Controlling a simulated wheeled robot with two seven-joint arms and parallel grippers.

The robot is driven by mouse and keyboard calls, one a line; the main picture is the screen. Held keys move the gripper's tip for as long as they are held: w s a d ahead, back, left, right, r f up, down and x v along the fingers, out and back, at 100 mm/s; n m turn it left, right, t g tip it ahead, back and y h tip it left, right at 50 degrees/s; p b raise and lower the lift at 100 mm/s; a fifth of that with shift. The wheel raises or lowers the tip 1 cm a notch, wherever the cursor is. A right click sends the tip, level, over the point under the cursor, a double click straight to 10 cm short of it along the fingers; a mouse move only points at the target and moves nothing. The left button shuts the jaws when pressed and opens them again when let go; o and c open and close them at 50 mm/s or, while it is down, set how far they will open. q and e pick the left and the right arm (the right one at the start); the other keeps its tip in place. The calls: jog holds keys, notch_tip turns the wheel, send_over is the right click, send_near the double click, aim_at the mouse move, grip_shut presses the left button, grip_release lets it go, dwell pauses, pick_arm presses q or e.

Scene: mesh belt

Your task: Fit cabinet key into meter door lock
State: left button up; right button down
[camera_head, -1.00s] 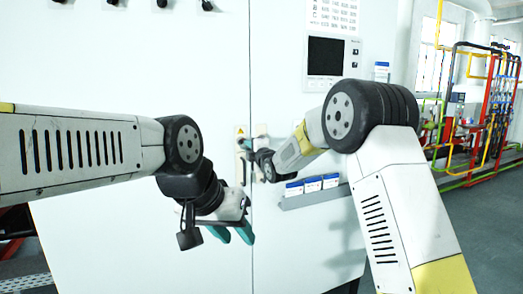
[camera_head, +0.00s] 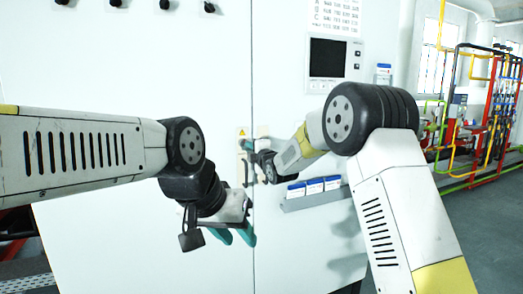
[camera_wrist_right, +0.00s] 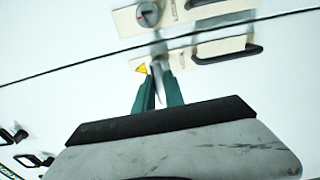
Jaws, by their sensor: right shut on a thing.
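The meter door lock (camera_wrist_right: 148,14) is a round grey cylinder on a cream plate, at the top of the right wrist view. In the head view its cream plate (camera_head: 241,133) sits by the door seam. My right gripper (camera_wrist_right: 160,88) has teal fingers shut on a thin grey key (camera_wrist_right: 158,70), which points up towards the plates; the key is small and blurred. A gap shows between the key and the round lock in that view. My right gripper (camera_head: 248,150) is close to the cabinet front in the head view. My left gripper (camera_head: 234,235) is open and empty, lower down before the door.
Dark bar handles (camera_wrist_right: 228,50) stand out from the cream plates beside the lock. A small ledge (camera_head: 312,198) with blue-and-white boxes is fixed to the cabinet right of the plates. Coloured pipes (camera_head: 487,125) are far off at right.

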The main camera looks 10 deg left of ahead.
jog(key=shift+x, duration=1.75)
dwell(0.3)
jog(key=c, duration=1.3)
grip_release()
jog(key=shift+s, duration=0.1)
jog(key=v, duration=0.7)
jog(key=shift+s+d, duration=0.25)
jog(key=shift+d, duration=0.05)
